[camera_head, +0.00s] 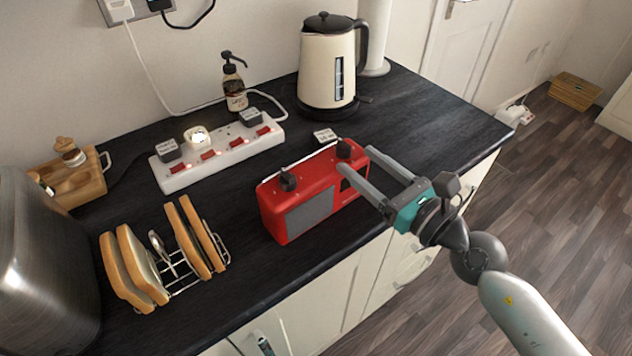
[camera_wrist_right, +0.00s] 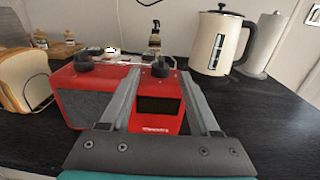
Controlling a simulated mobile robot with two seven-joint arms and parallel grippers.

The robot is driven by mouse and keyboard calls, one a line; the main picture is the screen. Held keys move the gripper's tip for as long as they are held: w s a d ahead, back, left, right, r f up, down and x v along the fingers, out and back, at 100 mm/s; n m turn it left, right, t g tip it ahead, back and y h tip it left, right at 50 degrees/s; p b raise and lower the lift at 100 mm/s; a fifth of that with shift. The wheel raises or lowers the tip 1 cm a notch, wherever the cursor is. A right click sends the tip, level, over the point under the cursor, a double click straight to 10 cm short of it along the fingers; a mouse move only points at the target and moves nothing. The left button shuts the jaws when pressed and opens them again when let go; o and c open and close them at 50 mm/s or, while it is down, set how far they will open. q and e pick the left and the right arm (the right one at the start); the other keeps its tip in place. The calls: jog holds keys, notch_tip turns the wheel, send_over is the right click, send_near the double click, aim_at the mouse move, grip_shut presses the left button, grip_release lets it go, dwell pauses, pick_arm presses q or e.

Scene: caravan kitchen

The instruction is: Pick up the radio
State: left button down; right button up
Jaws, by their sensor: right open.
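The red radio (camera_head: 313,198) stands upright on the dark worktop, near its front edge. It has a grey speaker panel, two dark knobs and a pale handle along its top. In the right wrist view the radio (camera_wrist_right: 168,118) shows its dark display between my fingers. My right gripper (camera_head: 354,157) is open at the radio's right end, with its fingers pointing toward it. In the right wrist view the two fingers (camera_wrist_right: 158,68) appear on either side of the display part. Whether they touch the radio I cannot tell. My left gripper is not clearly seen.
A white power strip (camera_head: 216,154) with plugs lies behind the radio. A cream kettle (camera_head: 322,72) and a soap bottle (camera_head: 234,88) stand at the back. A toast rack (camera_head: 182,275) and a steel toaster (camera_head: 40,270) are left. Worktop right of the kettle (camera_head: 440,115) is clear.

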aim_at(350, 149)
jog(key=shift+p+x, duration=0.3)
jog(key=shift+x, duration=2.75)
jog(key=shift+d+r, duration=0.1)
jog(key=shift+r, duration=0.1)
jog(key=shift+c, duration=0.2)
grip_shut()
jog(key=shift+w+r, duration=0.1)
jog(key=shift+r, duration=0.05)
